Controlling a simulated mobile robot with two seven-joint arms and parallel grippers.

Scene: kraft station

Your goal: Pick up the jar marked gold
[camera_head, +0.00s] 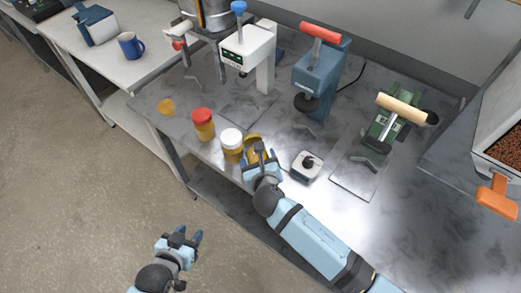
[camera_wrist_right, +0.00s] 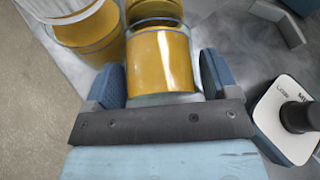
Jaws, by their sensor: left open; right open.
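Three jars with amber contents stand in a row near the front edge of the bench. One has a red lid (camera_head: 203,125), and the middle one has a white lid (camera_head: 232,147). The third jar (camera_head: 252,141), gold in colour, is partly hidden by my right gripper (camera_head: 260,160). In the right wrist view this jar (camera_wrist_right: 163,58) stands between the two open fingers (camera_wrist_right: 160,75), and the white-lidded jar (camera_wrist_right: 92,35) is close on the left. No readable mark shows on any jar. My left gripper (camera_head: 180,238) is open and empty, over the floor.
A flat gold disc (camera_head: 166,106) lies left of the jars. A white press (camera_head: 247,52), a blue press (camera_head: 321,72) and a green tool (camera_head: 387,128) stand behind.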

